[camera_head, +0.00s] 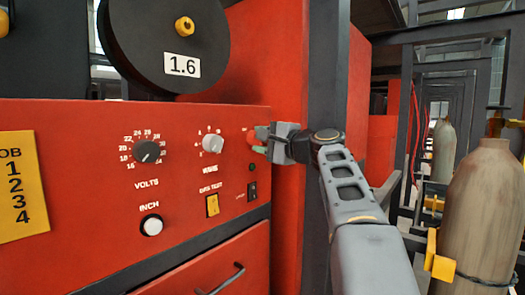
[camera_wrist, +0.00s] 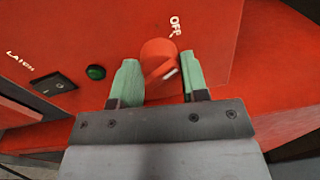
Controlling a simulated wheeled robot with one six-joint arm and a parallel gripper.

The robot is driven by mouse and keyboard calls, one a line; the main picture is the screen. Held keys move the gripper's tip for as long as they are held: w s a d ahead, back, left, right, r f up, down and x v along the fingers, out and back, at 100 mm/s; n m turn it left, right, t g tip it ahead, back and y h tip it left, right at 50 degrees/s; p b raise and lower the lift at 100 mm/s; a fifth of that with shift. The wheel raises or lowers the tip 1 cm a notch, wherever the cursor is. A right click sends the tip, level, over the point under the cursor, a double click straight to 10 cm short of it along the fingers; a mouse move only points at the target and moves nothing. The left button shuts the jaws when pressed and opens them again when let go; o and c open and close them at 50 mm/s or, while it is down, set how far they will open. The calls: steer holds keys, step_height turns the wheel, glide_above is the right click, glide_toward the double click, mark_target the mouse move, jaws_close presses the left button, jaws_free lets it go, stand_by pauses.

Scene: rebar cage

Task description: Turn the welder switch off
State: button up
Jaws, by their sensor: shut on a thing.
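The welder switch is a round red knob (camera_head: 252,136) at the right edge of the red welder panel (camera_head: 100,170). In the wrist view the knob (camera_wrist: 157,54) sits between the two green fingers of my gripper (camera_wrist: 160,66), with a white mark on its lower right side. A white "OFF" label (camera_wrist: 175,26) is above and to the right of the knob. In the head view my gripper (camera_head: 263,143) is at the panel, shut on the knob and partly hiding it.
A green button (camera_wrist: 96,72) and a black rocker switch (camera_wrist: 53,84) lie left of the knob in the wrist view. The panel also has a volts dial (camera_head: 147,151). A dark post (camera_head: 327,80) and gas cylinders (camera_head: 480,210) stand to the right.

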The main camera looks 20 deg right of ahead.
steer(key=shift+f+n+b, duration=0.15)
steer(key=shift+n+b, duration=0.75)
steer(key=shift+n, duration=1)
steer(key=o, duration=0.9)
steer(key=b+v, duration=0.2)
steer(key=v, duration=1.1)
steer(key=shift+s+d, duration=0.25)
steer(key=shift+s, duration=0.05)
